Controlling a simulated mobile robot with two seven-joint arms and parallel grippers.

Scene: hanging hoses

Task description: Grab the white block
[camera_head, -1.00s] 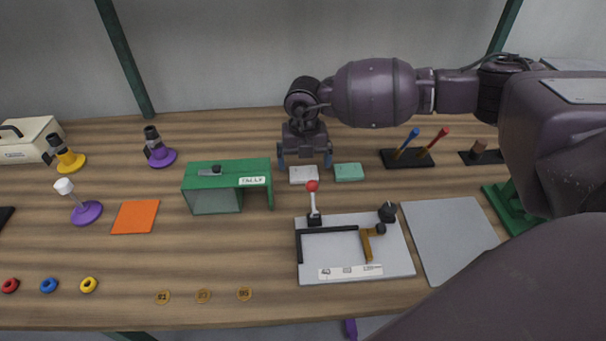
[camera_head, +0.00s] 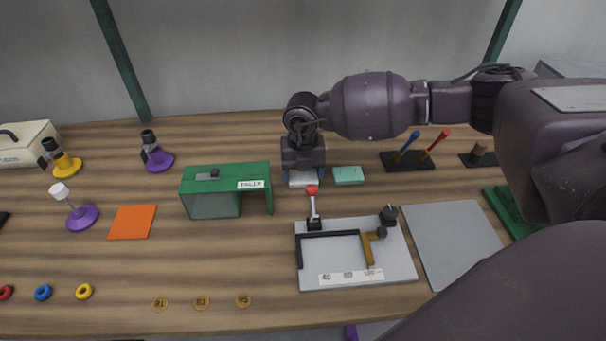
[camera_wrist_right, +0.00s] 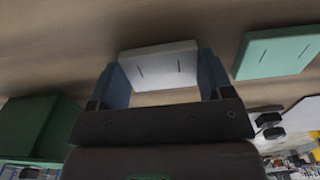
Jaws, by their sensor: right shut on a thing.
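The white block (camera_head: 302,180) lies on the wooden table, right of the green box. My right gripper (camera_head: 303,180) has come down over it from above, a finger on each side. In the right wrist view, the white block (camera_wrist_right: 160,66) sits between the two blue fingers of my right gripper (camera_wrist_right: 162,72), which are shut on its sides. The gripper hides the block's upper part in the head view. My left gripper is not in view.
A mint green block (camera_head: 348,175) lies close on the right. The green box (camera_head: 226,190) stands at left. A grey board (camera_head: 355,255) with a red-knobbed lever (camera_head: 312,190) is in front. A black pen stand (camera_head: 408,161) is farther right.

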